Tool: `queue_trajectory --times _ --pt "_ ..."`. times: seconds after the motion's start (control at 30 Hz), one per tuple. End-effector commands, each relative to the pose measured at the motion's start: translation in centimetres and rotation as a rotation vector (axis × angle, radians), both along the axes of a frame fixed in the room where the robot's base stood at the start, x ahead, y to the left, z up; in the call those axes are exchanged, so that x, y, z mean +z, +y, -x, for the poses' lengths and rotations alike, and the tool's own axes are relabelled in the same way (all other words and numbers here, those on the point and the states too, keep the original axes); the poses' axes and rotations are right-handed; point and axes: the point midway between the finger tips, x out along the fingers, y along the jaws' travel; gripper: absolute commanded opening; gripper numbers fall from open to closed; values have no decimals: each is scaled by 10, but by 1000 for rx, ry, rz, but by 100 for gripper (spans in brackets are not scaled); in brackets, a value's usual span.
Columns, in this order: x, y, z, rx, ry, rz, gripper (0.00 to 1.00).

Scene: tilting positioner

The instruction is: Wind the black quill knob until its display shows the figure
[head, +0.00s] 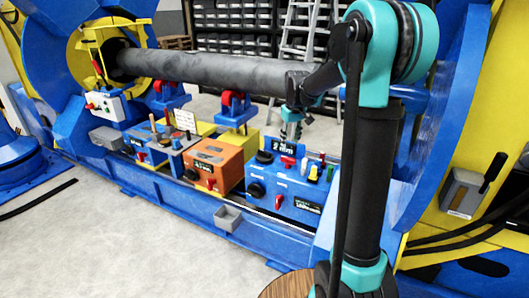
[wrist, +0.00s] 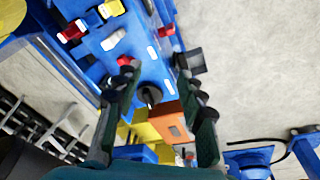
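A blue control box (head: 290,187) stands at the front of the machine bed. A small dark display (head: 284,146) on its top edge seems to read "2 mm". Black knobs are on this box, an upper one (head: 264,158) and a lower one (head: 256,190); I cannot read which is marked quill. My gripper (head: 292,130) is above the box, pointing down. In the wrist view its fingers (wrist: 158,84) are apart and empty, with a black knob (wrist: 150,94) below and between them. I cannot tell any contact. The display is not readable in the wrist view.
A red knob (head: 288,162) and coloured levers (head: 314,172) sit close to the black knobs. An orange box (head: 212,165) and another blue box (head: 146,148) stand to the left. A long grey tube (head: 210,71) runs above.

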Motion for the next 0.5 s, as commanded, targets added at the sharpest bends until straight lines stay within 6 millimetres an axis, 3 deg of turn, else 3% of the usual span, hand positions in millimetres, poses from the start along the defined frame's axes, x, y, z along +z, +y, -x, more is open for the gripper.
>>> queue_trajectory --times 0.03,0.2,0.5 --pt "3 6 -23 26 12 5 40" --pt "9 25 -87 122 52 21 40" --pt "1 62 -180 292 123 45 40"
